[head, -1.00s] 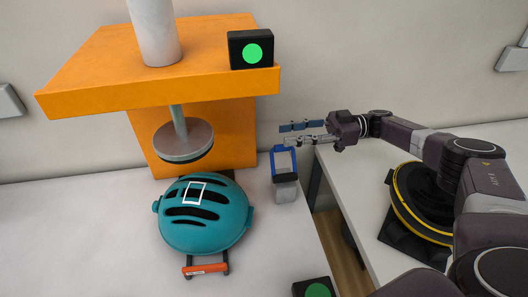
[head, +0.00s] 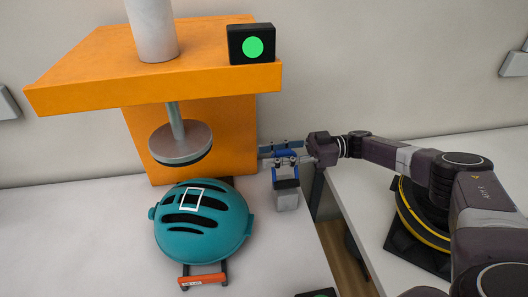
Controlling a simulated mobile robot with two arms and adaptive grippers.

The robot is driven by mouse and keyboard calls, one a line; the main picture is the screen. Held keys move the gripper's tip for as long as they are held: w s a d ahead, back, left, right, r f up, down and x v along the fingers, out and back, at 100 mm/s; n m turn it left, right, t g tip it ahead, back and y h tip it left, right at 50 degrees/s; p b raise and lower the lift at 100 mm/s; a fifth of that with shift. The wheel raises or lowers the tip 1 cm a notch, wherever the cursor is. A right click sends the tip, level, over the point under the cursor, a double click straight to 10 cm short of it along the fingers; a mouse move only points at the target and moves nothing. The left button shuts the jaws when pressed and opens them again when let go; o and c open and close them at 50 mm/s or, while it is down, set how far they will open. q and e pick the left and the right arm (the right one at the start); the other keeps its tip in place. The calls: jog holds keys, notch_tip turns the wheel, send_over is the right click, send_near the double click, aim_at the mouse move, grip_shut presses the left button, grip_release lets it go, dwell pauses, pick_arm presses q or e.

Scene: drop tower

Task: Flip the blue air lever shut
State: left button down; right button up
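The blue air lever (head: 286,154) is a U-shaped handle on a small grey valve block (head: 287,201), to the right of the orange drop tower (head: 70,95). My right gripper (head: 276,150) is at the lever's top bar, reaching in from the right, and overlaps it in the picture. Its fingers and the bar are small and crowded together, so I cannot tell whether they grip it or only touch it. The lever looks shorter and lower over its block. My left gripper is not in view.
A teal helmet (head: 203,246) sits below the round grey striker (head: 181,142), with an orange-handled latch (head: 203,279) in front. A black box with a green button (head: 252,47) is on the tower's top. A gap separates the two white tables.

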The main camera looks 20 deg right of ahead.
jog(key=shift+x, duration=1)
jog(key=shift+c, duration=0.5)
grip_shut()
